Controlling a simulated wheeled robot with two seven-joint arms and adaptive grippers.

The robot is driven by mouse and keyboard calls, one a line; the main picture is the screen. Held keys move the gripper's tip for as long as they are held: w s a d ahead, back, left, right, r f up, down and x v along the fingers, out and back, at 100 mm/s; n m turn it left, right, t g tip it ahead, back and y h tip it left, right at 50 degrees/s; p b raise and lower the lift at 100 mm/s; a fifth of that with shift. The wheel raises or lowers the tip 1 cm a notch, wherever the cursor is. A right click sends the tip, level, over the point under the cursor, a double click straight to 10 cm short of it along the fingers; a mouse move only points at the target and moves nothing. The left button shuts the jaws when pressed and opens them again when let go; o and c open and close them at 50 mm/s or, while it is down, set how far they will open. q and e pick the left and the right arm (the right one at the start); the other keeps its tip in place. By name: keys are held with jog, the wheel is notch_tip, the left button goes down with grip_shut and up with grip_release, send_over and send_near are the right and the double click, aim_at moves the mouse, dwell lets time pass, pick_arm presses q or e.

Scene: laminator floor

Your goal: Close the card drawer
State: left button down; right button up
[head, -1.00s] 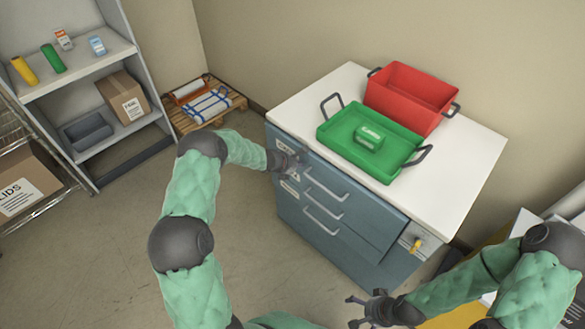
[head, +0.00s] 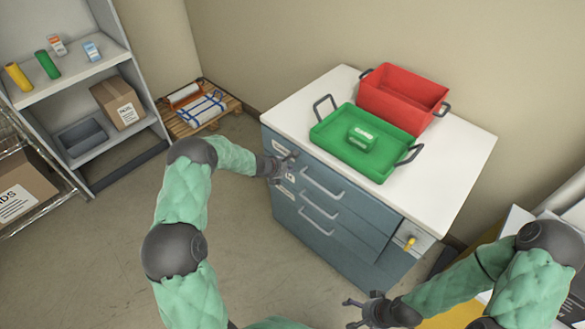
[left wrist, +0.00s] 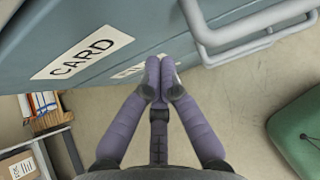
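The card drawer (left wrist: 45,50) is a blue-grey front with a white CARD label (left wrist: 82,55), large in the left wrist view. In the head view it is the top drawer (head: 345,192) of the cabinet, with a grey bar handle. It looks nearly flush with the cabinet; I cannot tell if a small gap remains. My left gripper (head: 289,168) is at the left end of the drawer fronts, near the label. Its fingers (left wrist: 160,77) are together with nothing between them; contact with the front is unclear. My right gripper (head: 349,313) is open and empty, low in front of the cabinet.
The white cabinet top (head: 440,190) holds a green tray (head: 335,148) with a green box in it, and a red bin (head: 400,100). A yellow key-like part (head: 410,243) sticks out at the cabinet's right. Shelves (head: 90,70) stand left.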

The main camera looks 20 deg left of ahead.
pick_arm(q)
jog(key=p+v, duration=0.2)
jog(key=v, duration=0.8)
jog(key=shift+s+a, duration=0.15)
jog(key=shift+s, duration=0.3)
jog(key=s+d+f+m+g, duration=0.3)
jog(key=s+d+f+m, duration=0.3)
jog(key=s+m, duration=0.15)
jog(key=s+d+f+m+g, duration=0.3)
jog(key=s+d+f+m, duration=0.3)
jog(key=s, duration=0.3)
jog(key=s+d+f+m+g+h, duration=0.1)
jog(key=s+d+m+g, duration=0.1)
jog(key=s+d+m, duration=0.9)
jog(key=s+m, duration=0.4)
jog(key=m, duration=0.1)
jog(key=shift+s+d+f, duration=0.35)
jog(key=shift+f, duration=0.05)
